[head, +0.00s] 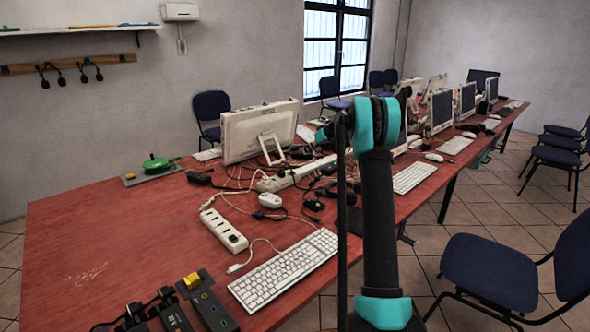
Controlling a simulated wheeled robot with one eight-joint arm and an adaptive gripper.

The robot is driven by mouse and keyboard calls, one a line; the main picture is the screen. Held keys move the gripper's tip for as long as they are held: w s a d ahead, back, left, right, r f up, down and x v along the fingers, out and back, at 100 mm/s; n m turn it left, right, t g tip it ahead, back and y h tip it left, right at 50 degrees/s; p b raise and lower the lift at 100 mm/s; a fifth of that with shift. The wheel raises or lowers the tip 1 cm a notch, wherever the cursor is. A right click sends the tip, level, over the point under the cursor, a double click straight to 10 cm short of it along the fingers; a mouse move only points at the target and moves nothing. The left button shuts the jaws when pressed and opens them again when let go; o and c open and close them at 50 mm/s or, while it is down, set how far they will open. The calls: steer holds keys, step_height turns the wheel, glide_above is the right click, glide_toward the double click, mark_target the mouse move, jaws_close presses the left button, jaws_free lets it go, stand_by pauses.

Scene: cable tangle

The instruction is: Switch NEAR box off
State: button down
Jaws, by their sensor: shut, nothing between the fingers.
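A flat dark box (214,310) with a yellow rocker (192,281) at its far end lies on the table near the bottom edge. It has small coloured dots along its top. The rocker's on or off position is too small to tell. Farther back at the left, a green round part with a dark lever (155,163) sits on a grey plate. My arm (379,220) rises at the right of centre, with its teal elbow high and a thin dark link running down out of the picture. My gripper does not show.
Dark blocks with black cables (172,318) lie just left of the box. A white keyboard (286,268), a white power strip (223,230), a mouse (270,201) and tangled cables lie on the red table (80,235). The table's left part is mostly clear. A chair (490,270) stands at the right.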

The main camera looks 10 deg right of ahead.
glide_above(292, 172)
steer(key=d, duration=0.2)
steer(key=f, duration=0.6)
steer(key=shift+s+d+f, duration=0.1)
steer(key=shift+s+f, duration=0.15)
steer(key=shift+s, duration=0.15)
steer(key=f, duration=0.3)
steer(key=shift+a+f, duration=0.15)
steer(key=shift+a, duration=0.15)
steer(key=shift+a+f, duration=0.1)
steer(key=shift+f, duration=0.45)
